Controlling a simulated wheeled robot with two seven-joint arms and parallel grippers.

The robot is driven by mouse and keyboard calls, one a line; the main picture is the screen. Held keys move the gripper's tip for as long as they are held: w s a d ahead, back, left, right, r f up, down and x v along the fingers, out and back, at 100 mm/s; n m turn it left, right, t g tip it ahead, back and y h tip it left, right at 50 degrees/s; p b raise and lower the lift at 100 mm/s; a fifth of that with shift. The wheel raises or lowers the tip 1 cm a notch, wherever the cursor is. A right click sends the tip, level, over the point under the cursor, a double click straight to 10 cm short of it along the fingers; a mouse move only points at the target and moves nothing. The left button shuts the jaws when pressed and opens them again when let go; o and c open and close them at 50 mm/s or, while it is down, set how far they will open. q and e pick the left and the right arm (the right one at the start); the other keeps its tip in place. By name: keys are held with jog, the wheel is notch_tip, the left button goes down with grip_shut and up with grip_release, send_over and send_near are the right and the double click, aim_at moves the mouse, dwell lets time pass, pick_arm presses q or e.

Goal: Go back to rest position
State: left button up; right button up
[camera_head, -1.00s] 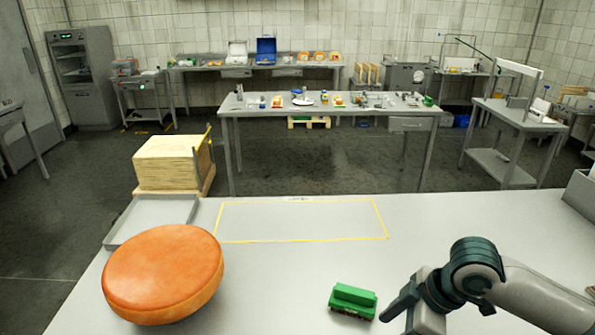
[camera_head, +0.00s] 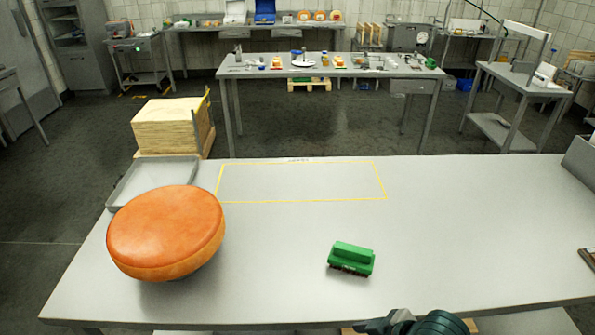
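Part of my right arm (camera_head: 415,322) shows at the bottom edge, right of centre, below the table's front edge. I cannot make out its fingertips or whether the gripper is open or shut. My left gripper is not in view. An orange cheese wheel (camera_head: 166,230) sits at the left of the grey table (camera_head: 300,285). A green brush (camera_head: 351,258) with dark bristles lies on the table right of centre, apart from my arm.
A grey tray (camera_head: 152,181) lies behind the cheese wheel, at the table's back left. A yellow outlined rectangle (camera_head: 300,201) marks an empty area. A stack of boards (camera_head: 172,127) stands beyond the table. The table's right half is mostly clear.

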jog(key=s+d+f+m+g+h, duration=0.1)
jog(key=s+d+f+m+h, duration=0.25)
jog(key=s+d+f, duration=0.35)
jog(key=s+d+f+m+h, duration=0.2)
jog(key=s+d+f+m, duration=0.15)
jog(key=s, duration=0.65)
notch_tip(320, 180, down, 30)
jog(key=g+b, duration=0.1)
jog(key=b, duration=0.1)
jog(key=s+d+f+b, duration=0.1)
jog(key=s+d+f, duration=0.1)
jog(key=s+f, duration=0.7)
jog(key=s+d+f+g+b, duration=0.1)
jog(key=s+f, duration=0.8)
jog(key=f, duration=0.1)
jog(key=shift+s+d+f, duration=0.3)
jog(key=shift+s+d, duration=0.05)
